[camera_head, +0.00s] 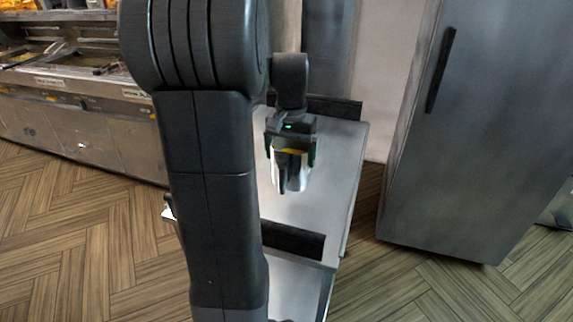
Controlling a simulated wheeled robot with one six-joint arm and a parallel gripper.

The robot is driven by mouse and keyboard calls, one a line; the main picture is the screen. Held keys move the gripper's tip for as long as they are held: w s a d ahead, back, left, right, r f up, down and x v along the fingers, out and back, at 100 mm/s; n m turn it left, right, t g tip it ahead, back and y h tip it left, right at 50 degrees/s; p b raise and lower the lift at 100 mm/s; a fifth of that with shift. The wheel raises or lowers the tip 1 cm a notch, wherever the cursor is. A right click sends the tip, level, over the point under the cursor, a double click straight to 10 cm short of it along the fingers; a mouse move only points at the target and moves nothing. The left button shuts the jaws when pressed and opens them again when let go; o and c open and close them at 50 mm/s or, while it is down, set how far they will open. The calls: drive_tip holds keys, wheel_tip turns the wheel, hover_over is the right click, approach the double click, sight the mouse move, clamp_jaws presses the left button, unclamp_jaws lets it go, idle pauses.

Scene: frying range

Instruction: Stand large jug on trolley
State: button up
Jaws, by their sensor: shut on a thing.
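My gripper (291,146) hangs over the trolley's upper top and is shut on the large jug. The jug (300,173) is small in view, pale grey-white, with a yellow band near its top and a dark strip down its front. It looks about upright. The trolley (335,200) has a bare, shiny metal top with dark bars at its far and near ends. I cannot tell whether the jug's base touches the top or is held a little above it. My arm hides the trolley's left side.
A tall steel fridge (480,130) with a dark handle stands to the right of the trolley. A frying range counter (75,110) runs along the back left. Wood-patterned floor (90,240) is open at the left. A small white thing (168,213) shows partly behind my arm.

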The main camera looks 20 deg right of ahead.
sight(290, 170)
drive_tip(key=shift+f, duration=3.55)
drive_tip(key=shift+f, duration=0.1)
drive_tip(key=o, duration=1.2)
drive_tip(key=shift+s+f, duration=0.1)
wheel_tip(290, 170, up, 12)
drive_tip(key=shift+r, duration=0.2)
drive_tip(key=shift+f, duration=0.15)
wheel_tip(290, 170, down, 12)
drive_tip(key=shift+f, duration=0.15)
wheel_tip(290, 170, up, 2)
drive_tip(key=shift+r, duration=0.5)
